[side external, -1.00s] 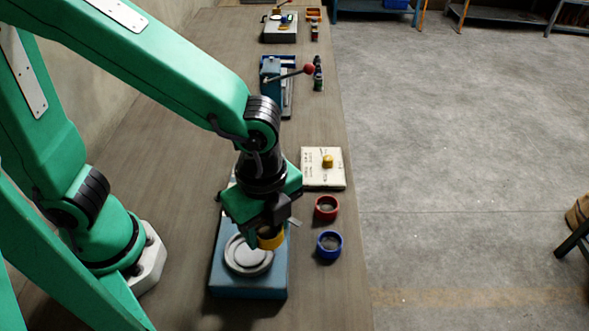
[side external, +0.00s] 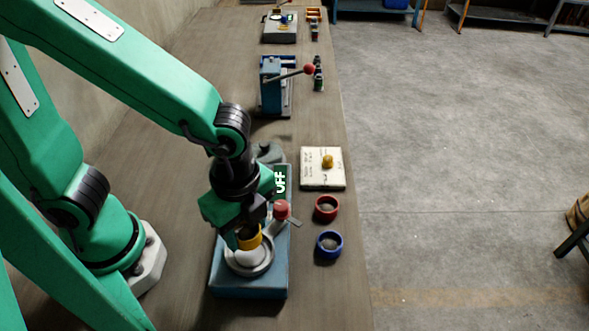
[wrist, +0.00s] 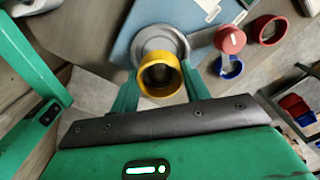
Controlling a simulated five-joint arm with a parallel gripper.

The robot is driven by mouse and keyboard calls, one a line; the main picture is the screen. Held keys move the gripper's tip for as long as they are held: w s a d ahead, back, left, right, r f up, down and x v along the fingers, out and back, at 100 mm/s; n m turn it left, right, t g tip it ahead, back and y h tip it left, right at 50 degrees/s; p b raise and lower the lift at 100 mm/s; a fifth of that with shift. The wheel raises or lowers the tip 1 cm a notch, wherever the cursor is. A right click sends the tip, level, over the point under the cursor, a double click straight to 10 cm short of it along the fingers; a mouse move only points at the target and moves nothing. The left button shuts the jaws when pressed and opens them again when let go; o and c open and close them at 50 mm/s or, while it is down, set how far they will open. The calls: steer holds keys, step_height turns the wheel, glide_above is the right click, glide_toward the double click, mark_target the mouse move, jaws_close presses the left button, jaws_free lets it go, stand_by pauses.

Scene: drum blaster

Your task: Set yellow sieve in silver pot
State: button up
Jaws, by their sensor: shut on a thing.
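The yellow sieve (side external: 249,241), a short ring, is between the fingers of my gripper (side external: 248,236), which is shut on it. The wrist view also shows the sieve (wrist: 159,76) between the two green fingers. The silver pot (side external: 264,268) is a shallow round metal dish on a blue machine base (side external: 250,289). In the side view the sieve overlaps the pot's upper part. In the wrist view the pot (wrist: 163,34) shows beyond the sieve, partly covered by it. I cannot tell how high the sieve is above the pot.
A red knob (side external: 282,209) and a green OFF panel (side external: 280,182) stand close to my gripper's right. A red ring (side external: 327,208) and a blue ring (side external: 330,244) lie right of the base. A white board (side external: 322,168) with a yellow knob lies behind them.

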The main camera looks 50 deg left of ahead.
mark_target(246, 234)
steer(key=shift+f, duration=1.6)
steer(key=shift+f, duration=0.8)
stand_by(1.8)
steer(key=o, duration=1.1)
steer(key=shift+c, duration=0.9)
steer(key=shift+r, duration=0.1)
